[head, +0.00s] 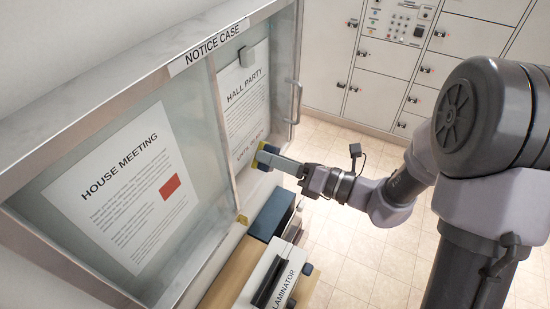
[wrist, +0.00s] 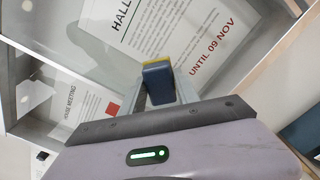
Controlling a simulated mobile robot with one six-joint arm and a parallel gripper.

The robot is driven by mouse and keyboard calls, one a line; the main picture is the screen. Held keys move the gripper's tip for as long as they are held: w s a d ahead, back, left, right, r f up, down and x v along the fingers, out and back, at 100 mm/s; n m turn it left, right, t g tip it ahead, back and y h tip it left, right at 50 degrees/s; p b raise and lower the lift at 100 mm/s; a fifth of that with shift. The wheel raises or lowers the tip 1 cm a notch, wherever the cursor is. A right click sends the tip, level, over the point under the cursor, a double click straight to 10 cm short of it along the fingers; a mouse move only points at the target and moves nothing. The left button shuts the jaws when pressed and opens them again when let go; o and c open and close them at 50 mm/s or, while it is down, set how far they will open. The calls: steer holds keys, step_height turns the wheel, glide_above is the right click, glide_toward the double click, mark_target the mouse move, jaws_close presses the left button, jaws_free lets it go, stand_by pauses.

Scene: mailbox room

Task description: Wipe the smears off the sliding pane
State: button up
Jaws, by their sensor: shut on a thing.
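The House Meeting notice (head: 120,195) is behind the left part, and the Hall Party notice (head: 245,95) is at the right. A vertical pane edge (head: 222,125) runs between them. I cannot make out clear smears on the glass. My gripper (head: 272,160) is shut on a blue block with a yellow face (wrist: 158,82). The yellow side faces the case, at the lower part of the Hall Party notice. I cannot tell whether it touches the glass.
A laminator (head: 275,278) and a dark blue box (head: 271,213) stand on a wooden surface (head: 232,272) below the case. A bar handle (head: 296,102) sits on the case's right side. White lockers (head: 385,60) stand behind. The tiled floor (head: 345,245) at right is open.

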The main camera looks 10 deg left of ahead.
steer(key=shift+w+a, duration=0.25)
steer(key=shift+a, duration=0.45)
steer(key=shift+w, duration=0.1)
steer(key=shift+p, duration=0.6)
stand_by(0.5)
steer(key=shift+s+d, duration=0.2)
steer(key=shift+d, duration=0.25)
steer(key=shift+v, duration=2.35)
